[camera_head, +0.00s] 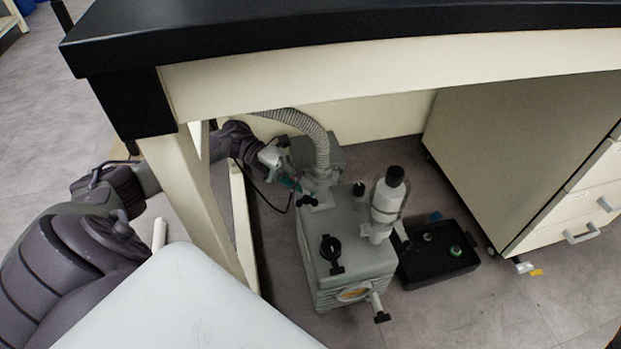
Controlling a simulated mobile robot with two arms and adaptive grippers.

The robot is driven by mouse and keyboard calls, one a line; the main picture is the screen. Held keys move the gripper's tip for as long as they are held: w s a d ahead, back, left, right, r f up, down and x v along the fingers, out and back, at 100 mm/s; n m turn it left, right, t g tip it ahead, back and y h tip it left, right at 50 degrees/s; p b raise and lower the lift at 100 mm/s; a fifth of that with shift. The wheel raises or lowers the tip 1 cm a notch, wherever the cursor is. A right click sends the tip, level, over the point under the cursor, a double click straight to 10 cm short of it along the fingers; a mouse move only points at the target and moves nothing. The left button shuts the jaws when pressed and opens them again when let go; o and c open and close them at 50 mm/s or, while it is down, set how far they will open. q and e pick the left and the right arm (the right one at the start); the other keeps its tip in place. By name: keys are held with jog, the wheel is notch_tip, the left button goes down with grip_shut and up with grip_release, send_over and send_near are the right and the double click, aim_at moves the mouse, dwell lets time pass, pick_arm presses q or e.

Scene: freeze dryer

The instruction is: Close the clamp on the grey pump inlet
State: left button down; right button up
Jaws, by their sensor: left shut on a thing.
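The grey pump (345,260) stands on the floor under the bench. A ribbed hose (308,128) comes down to the inlet at its back left. The clamp (308,201) sits at the inlet, with a black part showing; whether it is closed is too small to tell. My left arm reaches in behind the bench leg. My left gripper (297,186) is at the inlet, shut on the clamp, and its fingertips partly hide it. My right gripper is not in view.
The bench top (330,30) overhangs the pump, and a cream bench leg (190,190) stands close to my left arm. A black tray (437,262) lies right of the pump. A drawer cabinet (530,150) stands farther right. A white bottle-shaped filter (386,205) rises from the pump.

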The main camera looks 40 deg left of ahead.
pick_arm(q)
jog(key=shift+a, duration=0.1)
jog(key=c, duration=1.1)
grip_release()
jog(key=v, duration=1.2)
